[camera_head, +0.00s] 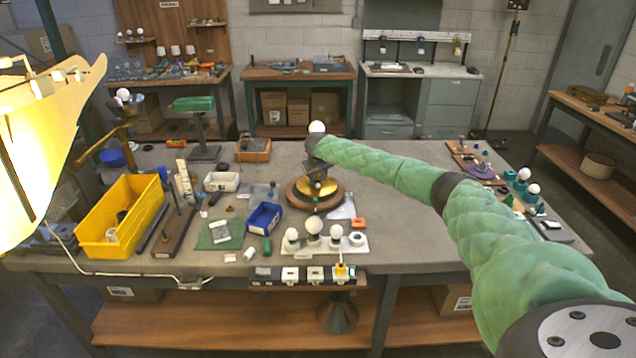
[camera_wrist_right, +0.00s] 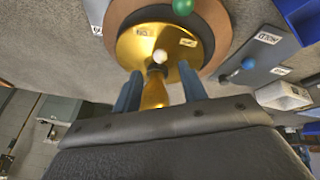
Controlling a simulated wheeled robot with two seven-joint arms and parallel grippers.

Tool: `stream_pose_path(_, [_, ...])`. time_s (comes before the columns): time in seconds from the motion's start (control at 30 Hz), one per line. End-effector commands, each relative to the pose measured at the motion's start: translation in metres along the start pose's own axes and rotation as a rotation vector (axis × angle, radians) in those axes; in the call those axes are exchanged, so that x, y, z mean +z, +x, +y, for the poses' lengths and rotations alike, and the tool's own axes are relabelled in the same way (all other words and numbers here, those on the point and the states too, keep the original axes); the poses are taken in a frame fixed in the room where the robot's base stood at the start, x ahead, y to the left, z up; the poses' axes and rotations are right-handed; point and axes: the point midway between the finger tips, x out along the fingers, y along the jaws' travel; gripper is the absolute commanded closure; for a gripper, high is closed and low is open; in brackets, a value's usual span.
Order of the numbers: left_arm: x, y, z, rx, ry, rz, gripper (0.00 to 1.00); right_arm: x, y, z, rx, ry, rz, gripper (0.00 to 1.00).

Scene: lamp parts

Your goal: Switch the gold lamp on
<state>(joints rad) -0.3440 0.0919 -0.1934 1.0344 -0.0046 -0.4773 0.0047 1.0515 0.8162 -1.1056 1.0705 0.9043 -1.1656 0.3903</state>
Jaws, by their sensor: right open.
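The gold lamp (camera_head: 311,193) stands on a round brown base (camera_head: 298,201) in the middle of the table. A white bulb (camera_head: 317,127) shows above my right wrist; I cannot tell whether it is lit. In the head view my right gripper (camera_head: 318,178) is small and partly hidden. My left gripper is out of view.
A blue bin (camera_head: 264,219) stands left of the lamp. A yellow crate (camera_head: 105,222) is at the left, beside a bright shade (camera_head: 40,130).

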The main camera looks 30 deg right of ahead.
Motion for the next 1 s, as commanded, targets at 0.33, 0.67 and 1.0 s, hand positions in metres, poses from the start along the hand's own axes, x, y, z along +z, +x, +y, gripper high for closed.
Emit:
stream_pose_path(0.33, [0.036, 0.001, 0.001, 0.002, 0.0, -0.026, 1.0, -0.001, 0.042, 0.0, 0.0, 0.001, -0.001, 0.58])
stream_pose_path(0.67, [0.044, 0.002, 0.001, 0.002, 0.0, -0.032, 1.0, 0.0, 0.051, 0.0, 0.0, -0.001, -0.001, 0.58])
stream_pose_path(1.0, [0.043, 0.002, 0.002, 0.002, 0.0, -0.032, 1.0, 0.0, 0.051, 0.0, 0.0, 0.0, 0.0, 1.0])
